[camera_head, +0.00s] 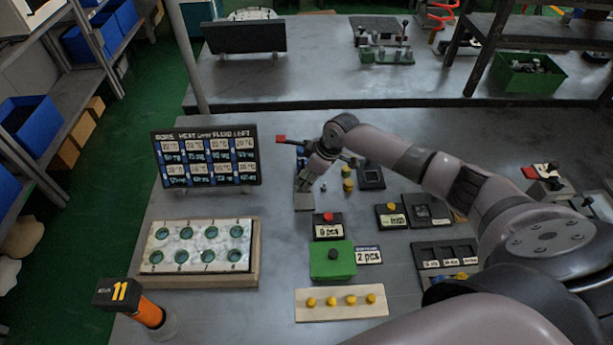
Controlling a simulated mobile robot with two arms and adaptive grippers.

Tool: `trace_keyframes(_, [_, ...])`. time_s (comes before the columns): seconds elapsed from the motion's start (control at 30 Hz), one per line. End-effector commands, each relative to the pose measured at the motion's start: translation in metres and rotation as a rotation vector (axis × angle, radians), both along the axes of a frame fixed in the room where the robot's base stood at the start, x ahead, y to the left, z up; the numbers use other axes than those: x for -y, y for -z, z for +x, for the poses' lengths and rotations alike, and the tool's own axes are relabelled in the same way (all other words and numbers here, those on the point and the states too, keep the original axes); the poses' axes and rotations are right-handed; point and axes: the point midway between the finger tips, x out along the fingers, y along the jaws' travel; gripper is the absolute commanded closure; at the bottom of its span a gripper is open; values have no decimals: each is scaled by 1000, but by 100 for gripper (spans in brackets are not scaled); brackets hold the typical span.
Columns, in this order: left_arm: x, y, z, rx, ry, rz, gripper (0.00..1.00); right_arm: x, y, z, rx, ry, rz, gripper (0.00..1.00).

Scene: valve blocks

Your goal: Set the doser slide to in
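I cannot tell for sure which part is the doser slide. A green block with a black knob (333,257) sits at the table's middle, beside a label reading "2 pcs" (368,256). Behind it is a dark block with a red button (328,227) and a "pcs" label. My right arm reaches in from the right, and my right gripper (309,178) points down behind these blocks, above a grey block (304,201). A red-tipped lever (281,139) shows just left of the gripper. The fingertips are small and dark, so their opening is unclear. My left gripper is not in view.
A dark display board (206,158) stands at the left, behind a white panel with several green-ringed holes (198,246). An orange-and-black device marked 11 (138,303) stands front left. A wooden strip with yellow knobs (341,302) lies in front. Dark trays (445,254) stand right.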

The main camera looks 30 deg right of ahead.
Motion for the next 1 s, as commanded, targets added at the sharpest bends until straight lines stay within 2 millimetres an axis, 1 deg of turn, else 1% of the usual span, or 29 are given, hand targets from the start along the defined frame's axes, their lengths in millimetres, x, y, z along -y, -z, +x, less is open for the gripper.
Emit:
trace_keyframes(0.17, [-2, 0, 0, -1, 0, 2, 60, 0, -1, -1, -1, 0, 0, 76])
trace_keyframes(0.27, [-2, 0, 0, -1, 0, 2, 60, 3, -9, -3, 0, -1, 0, 76])
trace_keyframes(0.37, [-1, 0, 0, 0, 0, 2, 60, 7, -24, -8, 0, -1, -2, 76])
trace_keyframes(0.6, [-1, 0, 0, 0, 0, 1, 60, 21, -73, -23, 2, -2, -4, 76])
trace_keyframes(0.7, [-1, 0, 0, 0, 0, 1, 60, 25, -89, -28, 1, 0, -2, 76])
trace_keyframes(0.83, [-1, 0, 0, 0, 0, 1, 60, 29, -104, -32, 1, -1, -1, 76])
trace_keyframes(1.0, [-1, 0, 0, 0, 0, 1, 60, 30, -111, -35, 0, -1, 0, 76])
